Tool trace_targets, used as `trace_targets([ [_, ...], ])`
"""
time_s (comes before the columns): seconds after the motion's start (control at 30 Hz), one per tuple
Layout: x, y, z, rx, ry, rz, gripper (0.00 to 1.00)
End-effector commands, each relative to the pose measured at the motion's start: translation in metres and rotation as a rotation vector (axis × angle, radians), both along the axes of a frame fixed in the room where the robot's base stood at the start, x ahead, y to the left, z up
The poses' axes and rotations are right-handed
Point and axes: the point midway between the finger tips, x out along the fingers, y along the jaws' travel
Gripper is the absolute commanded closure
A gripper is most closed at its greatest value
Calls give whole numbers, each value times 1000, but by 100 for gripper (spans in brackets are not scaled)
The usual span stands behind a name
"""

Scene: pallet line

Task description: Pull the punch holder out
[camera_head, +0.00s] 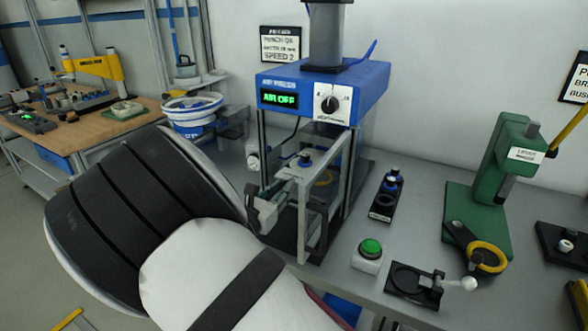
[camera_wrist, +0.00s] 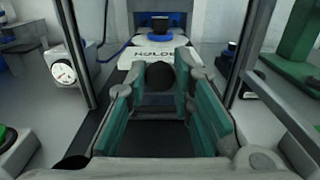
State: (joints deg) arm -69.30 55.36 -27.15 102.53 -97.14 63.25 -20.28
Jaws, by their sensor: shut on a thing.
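The punch holder is a pale plate lettered "HOLDE…" in the wrist view (camera_wrist: 155,55), with a blue-and-black piece standing on it. In the head view the holder (camera_head: 303,172) sits inside the frame of the blue press. A dark round knob (camera_wrist: 160,75) is at the holder's near edge. My gripper (camera_wrist: 161,80), with green-padded fingers, is shut on this knob, one finger on each side. In the head view my gripper (camera_head: 266,208) is at the press's front opening, partly hidden by my arm.
The blue press (camera_head: 325,88) reads "AIR OFF"; its upright posts flank my gripper closely. A gauge (camera_wrist: 64,73) is at the left. A green button (camera_head: 370,248), a black stand (camera_head: 386,198) and a green lever press (camera_head: 486,190) stand to the right on the grey bench.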

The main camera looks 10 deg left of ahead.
Motion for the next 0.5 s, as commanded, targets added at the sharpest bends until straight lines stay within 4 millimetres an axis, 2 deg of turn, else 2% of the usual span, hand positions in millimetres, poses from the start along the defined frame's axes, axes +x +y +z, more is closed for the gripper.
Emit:
trace_targets([
  [0.03,-16,6,4,-2,2,3,100],
  [0.2,-55,20,3,-1,0,2,100],
  [0.3,-72,26,2,0,0,1,100],
  [0.5,-92,33,1,0,-1,0,100],
])
